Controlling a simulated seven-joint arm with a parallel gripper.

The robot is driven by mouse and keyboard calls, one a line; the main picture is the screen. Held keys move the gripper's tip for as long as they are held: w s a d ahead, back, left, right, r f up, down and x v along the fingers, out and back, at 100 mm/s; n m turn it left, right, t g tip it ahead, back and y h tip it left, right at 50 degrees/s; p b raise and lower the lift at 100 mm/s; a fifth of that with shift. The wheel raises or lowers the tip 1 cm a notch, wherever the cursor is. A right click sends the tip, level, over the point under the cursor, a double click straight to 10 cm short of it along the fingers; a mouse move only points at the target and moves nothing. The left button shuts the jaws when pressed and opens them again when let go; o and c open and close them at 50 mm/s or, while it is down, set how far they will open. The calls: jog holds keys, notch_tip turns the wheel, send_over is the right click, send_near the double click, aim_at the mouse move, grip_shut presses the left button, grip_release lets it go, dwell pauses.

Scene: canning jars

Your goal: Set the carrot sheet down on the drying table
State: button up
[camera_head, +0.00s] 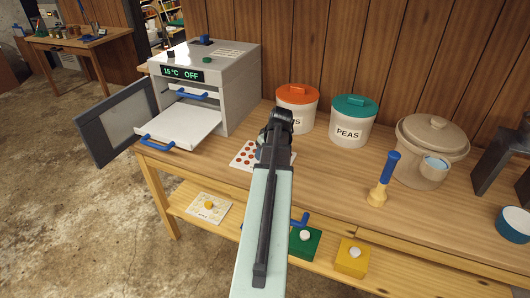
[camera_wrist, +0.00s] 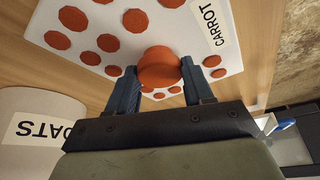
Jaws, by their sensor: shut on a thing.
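The carrot sheet (camera_head: 245,154) is a white card with orange-red round slices, partly hidden behind my arm in the head view. In the wrist view the sheet (camera_wrist: 85,45) shows its CARROT label and an orange knob (camera_wrist: 158,72). My gripper (camera_wrist: 158,80) is shut on that knob, one finger on each side. The sheet is over the wooden bench (camera_head: 330,190); I cannot tell whether it touches the wood. Another wooden table (camera_head: 75,42) with small items stands far back left. Neither table is marked as the drying table.
A grey dryer (camera_head: 225,85) reading 15 °C OFF has its door open and a blue-handled tray pulled out. An orange-lidded OATS canister (camera_wrist: 40,125), also in the head view (camera_head: 296,105), and a PEAS canister (camera_head: 350,125) stand behind. Several items sit on the lower shelf.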

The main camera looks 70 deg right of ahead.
jog(key=shift+f, duration=0.25)
jog(key=o, duration=1.1)
jog(key=shift+o, duration=0.2)
jog(key=shift+r, duration=0.1)
jog(key=v, duration=1.2)
